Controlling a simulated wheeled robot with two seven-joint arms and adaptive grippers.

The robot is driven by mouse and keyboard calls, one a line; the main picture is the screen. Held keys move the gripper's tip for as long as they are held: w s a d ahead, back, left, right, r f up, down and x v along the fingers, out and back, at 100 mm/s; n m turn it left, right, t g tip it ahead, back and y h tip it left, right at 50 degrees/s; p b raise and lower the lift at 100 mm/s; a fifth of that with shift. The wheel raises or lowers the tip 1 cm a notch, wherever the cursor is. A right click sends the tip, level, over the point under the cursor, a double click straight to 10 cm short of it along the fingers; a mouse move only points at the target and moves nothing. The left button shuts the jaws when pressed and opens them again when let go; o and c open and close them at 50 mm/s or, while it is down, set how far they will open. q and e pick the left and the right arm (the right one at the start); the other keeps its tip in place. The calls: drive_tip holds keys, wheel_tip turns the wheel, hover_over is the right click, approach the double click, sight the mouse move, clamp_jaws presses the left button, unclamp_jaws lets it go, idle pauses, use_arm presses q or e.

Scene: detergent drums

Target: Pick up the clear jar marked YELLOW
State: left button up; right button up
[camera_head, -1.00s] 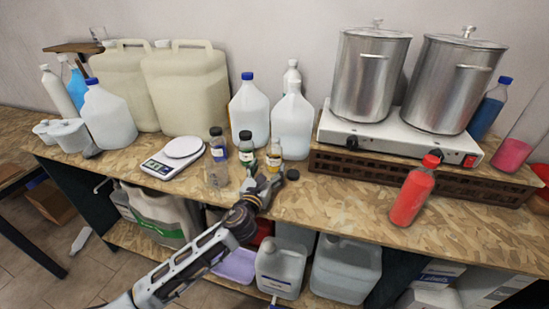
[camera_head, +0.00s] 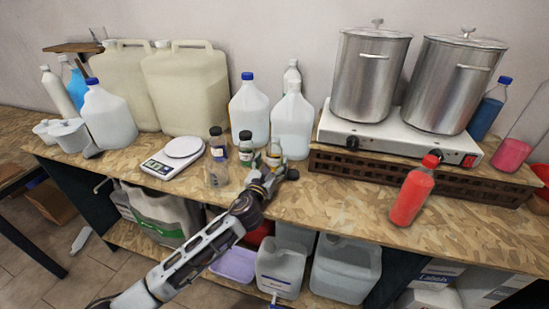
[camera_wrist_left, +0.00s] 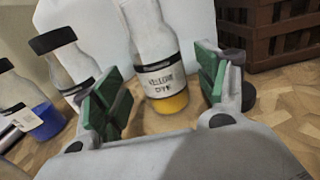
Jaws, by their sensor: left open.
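The clear jar marked YELLOW (camera_wrist_left: 155,60) stands upright on the bench, with yellow liquid at its bottom and a white label reading roughly "YELLOW DYE". In the head view the jar (camera_head: 273,149) is partly hidden behind my left gripper (camera_head: 274,175). In the left wrist view my left gripper (camera_wrist_left: 162,92) is open, its green-padded fingers on either side of the jar's lower part. A gap shows between the jar and the fingers; the jar is not gripped. My right gripper is not in view.
Black-capped jars (camera_head: 246,150) stand just left of the yellow one, one holding blue liquid (camera_wrist_left: 48,122). White jugs (camera_head: 293,125) stand behind. A scale (camera_head: 172,167) is left; a hot plate (camera_head: 400,145) with steel pots and a red bottle (camera_head: 412,196) are right.

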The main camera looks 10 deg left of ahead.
sight(272, 160)
use_arm(q)
drive_tip(key=shift+w+d, duration=0.15)
drive_tip(key=shift+w, duration=0.65)
drive_tip(key=shift+w+d, duration=0.15)
drive_tip(key=shift+w, duration=0.65)
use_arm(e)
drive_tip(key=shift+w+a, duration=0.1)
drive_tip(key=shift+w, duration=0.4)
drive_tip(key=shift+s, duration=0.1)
use_arm(q)
drive_tip(key=c, duration=1.2)
drive_tip(key=shift+r, duration=0.15)
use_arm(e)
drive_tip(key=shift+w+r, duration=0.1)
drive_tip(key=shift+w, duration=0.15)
